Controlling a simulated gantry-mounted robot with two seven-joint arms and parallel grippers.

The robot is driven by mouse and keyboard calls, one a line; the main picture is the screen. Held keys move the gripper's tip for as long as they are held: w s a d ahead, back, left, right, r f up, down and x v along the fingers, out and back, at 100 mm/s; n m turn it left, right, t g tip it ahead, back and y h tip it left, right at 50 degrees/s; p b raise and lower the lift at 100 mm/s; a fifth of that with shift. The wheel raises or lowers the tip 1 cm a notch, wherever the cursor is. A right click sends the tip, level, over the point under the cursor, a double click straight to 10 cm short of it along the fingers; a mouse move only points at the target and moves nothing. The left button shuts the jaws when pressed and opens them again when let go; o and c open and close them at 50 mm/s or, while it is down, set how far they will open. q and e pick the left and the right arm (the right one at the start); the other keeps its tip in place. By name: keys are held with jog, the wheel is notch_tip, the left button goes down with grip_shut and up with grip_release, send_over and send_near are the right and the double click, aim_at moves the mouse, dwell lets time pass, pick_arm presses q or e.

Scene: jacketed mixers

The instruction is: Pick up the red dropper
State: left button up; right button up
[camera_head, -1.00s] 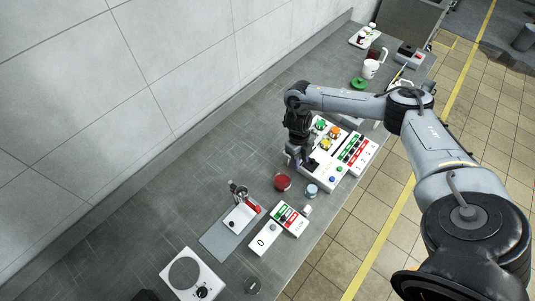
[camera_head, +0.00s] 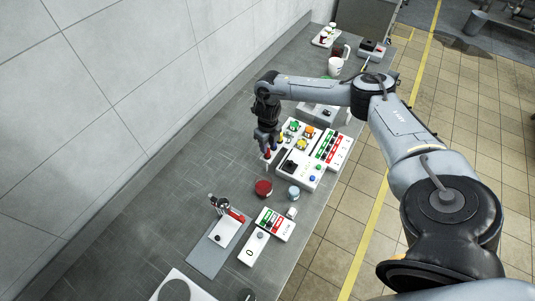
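My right gripper (camera_head: 273,153) hangs above the bench at the wall-side edge of a white control panel (camera_head: 300,172). Its two dark fingers point down and look spread apart. A small red tip shows by the left finger. I cannot tell whether it is the red dropper or part of the gripper. No other clear dropper shape shows. A red round container (camera_head: 263,188) stands below the gripper, apart from it. My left gripper is not in view.
A stand with a red part (camera_head: 236,215) sits on a grey mat (camera_head: 207,257). The bench is clear along the wall.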

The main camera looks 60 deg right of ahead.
aim_at(267, 158)
jog(key=shift+f+p, duration=0.35)
jog(key=shift+f, duration=2)
grip_shut()
